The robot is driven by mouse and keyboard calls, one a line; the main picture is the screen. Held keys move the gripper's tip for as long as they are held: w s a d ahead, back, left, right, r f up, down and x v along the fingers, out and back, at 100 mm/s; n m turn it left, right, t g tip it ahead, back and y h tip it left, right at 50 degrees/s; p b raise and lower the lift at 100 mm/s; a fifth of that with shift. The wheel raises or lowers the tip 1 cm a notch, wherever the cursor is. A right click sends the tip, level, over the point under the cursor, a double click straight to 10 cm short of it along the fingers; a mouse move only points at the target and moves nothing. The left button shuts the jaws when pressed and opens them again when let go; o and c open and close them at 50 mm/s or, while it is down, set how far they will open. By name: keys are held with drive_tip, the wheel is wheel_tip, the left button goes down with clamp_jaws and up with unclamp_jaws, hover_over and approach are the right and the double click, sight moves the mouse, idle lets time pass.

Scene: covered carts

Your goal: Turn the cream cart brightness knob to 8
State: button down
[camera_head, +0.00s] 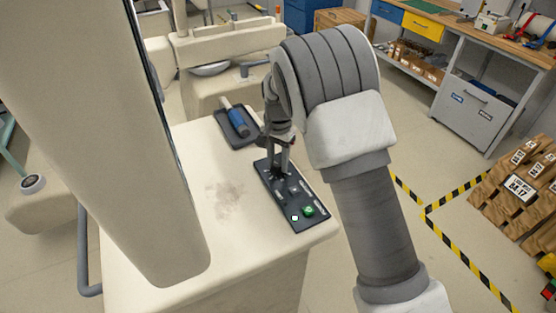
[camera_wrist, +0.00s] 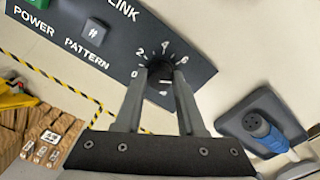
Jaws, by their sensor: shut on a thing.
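The cream cart (camera_head: 180,160) stands before me with a dark control panel (camera_head: 303,203) along the right side of its top. The brightness knob (camera_wrist: 160,70) is a small dark knob in the wrist view, with a white scale around it; 0, 2, 4 and 6 are legible. My gripper (camera_wrist: 160,78) has one finger on each side of the knob and is shut on it. In the head view my gripper (camera_head: 279,172) points down at the panel's far end and hides the knob. A small white mark shows between the fingers; the knob's setting cannot be told.
A dark tray (camera_head: 246,141) with a blue-handled tool (camera_head: 237,119) lies beyond the panel. A cream column (camera_head: 105,130) rises at the left.

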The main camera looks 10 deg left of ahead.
sight(278, 163)
drive_tip(key=shift+r+m, duration=0.1)
drive_tip(key=shift+m, duration=2.1)
drive_tip(key=shift+w+p, duration=0.1)
drive_tip(key=shift+p, duration=0.2)
drive_tip(key=c, duration=0.5)
unclamp_jaws()
wheel_tip(278, 163, up, 17)
drive_tip(key=shift+r, duration=0.15)
